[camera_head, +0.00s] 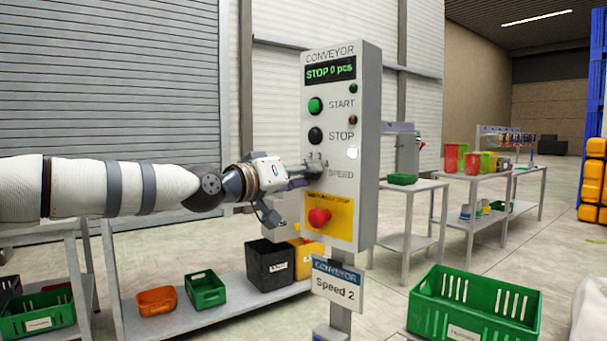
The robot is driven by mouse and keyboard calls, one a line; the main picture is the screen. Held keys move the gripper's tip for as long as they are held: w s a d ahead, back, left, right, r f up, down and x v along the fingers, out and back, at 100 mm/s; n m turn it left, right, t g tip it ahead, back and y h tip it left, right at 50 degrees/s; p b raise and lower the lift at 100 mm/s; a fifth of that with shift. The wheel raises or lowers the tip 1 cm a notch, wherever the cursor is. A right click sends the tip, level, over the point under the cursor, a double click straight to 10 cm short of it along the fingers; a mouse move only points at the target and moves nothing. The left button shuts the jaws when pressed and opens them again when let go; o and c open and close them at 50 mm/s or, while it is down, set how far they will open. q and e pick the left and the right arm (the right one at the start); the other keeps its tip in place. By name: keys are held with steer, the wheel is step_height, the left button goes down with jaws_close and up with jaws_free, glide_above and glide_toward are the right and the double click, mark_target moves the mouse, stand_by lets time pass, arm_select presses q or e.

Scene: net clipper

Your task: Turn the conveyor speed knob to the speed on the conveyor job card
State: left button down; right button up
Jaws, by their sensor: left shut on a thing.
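The grey conveyor control panel (341,110) stands upright on a post at centre. Its display (331,70) reads "STOP 0 pcs". Below are a green START button (316,105), a black STOP button (316,135), the speed knob (314,170) by the word SPEED, and a red emergency button (319,217) on a yellow plate. My left gripper (304,175) reaches in from the left and is shut on the speed knob, covering much of it; its pointer setting cannot be read. The job card (336,285) under the panel reads "CONVEYOR Speed 2". My right gripper is not in view.
A low shelf (240,305) behind my arm holds an orange tray (156,301), a green crate (205,290) and a black bin (270,266). A large green crate (475,309) is at front right. Tables (407,187) with bins stand behind at right.

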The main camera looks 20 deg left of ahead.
arm_select(q)
steer(key=m, duration=0.5)
steer(key=shift+m, duration=0.4)
stand_by(0.4)
steer(key=c, duration=1.3)
jaws_free()
steer(key=v, duration=0.7)
steer(key=shift+s+a, duration=0.15)
steer(key=shift+s, duration=0.05)
